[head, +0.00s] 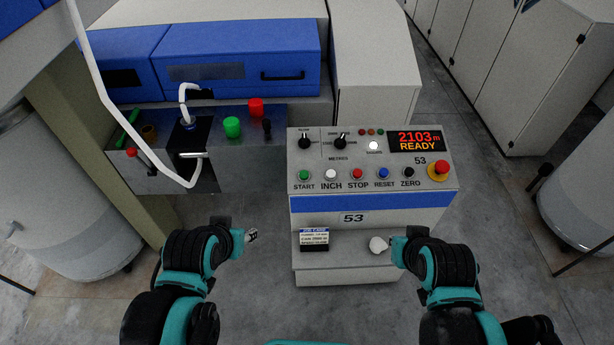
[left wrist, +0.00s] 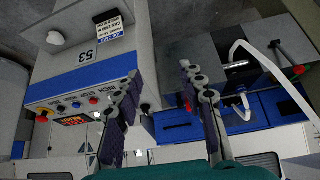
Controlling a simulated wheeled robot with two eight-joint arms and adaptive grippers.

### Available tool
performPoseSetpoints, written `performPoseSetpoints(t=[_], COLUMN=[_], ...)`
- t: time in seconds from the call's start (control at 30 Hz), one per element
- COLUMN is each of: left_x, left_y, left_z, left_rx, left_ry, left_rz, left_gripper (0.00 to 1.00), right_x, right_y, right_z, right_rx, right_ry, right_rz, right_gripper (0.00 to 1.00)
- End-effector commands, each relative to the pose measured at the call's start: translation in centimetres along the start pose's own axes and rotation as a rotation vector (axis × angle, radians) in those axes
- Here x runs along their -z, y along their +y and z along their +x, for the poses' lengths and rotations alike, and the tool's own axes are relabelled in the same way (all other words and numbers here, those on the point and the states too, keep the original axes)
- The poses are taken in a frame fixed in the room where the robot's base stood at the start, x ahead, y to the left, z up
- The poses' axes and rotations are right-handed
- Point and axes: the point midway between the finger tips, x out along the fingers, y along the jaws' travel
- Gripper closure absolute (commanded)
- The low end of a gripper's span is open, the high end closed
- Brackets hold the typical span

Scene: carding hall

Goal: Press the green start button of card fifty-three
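The green start button (head: 305,175) is at the left end of the button row on the grey control panel (head: 470,184) of card 53, in the head view. Its display (head: 416,141) reads 2103 m READY. My left gripper (head: 251,235) is left of and below the panel, apart from it. In the left wrist view its two fingers (left wrist: 160,88) stand apart with nothing between them. There the panel (left wrist: 60,92) appears turned over, and the near finger covers part of its button row. My right gripper (head: 398,250) is below the panel's right half; its opening is unclear.
White, red, blue and black buttons continue the row, with a red emergency stop (head: 438,170) at right. A small card box (head: 314,240) and a white lump (head: 378,244) lie on the lower shelf. A white pipe (head: 118,116) and dark machine box (head: 255,158) stand left.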

Motion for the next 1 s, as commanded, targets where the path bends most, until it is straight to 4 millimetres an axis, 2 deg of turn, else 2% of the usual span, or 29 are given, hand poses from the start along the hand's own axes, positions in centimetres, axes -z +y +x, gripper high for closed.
performPoseSetpoints(t=[0.47,0.6,0.63,1.0], left_x=[0.0,0.0,0.0,0.0], left_y=[0.0,0.0,0.0,0.0], left_z=[0.0,0.0,0.0,0.0], left_rx=[0.0,0.0,0.0,0.0], left_ry=[0.0,0.0,0.0,0.0], left_rz=[0.0,0.0,0.0,0.0], left_gripper=[0.6,0.97,1.0,1.0], right_x=[0.0,0.0,0.0,0.0], right_y=[0.0,0.0,0.0,0.0], right_z=[0.0,0.0,0.0,0.0], right_rx=[0.0,0.0,0.0,0.0], right_ry=[0.0,0.0,0.0,0.0], right_rz=[0.0,0.0,0.0,0.0], right_gripper=[1.0,1.0,1.0,1.0])
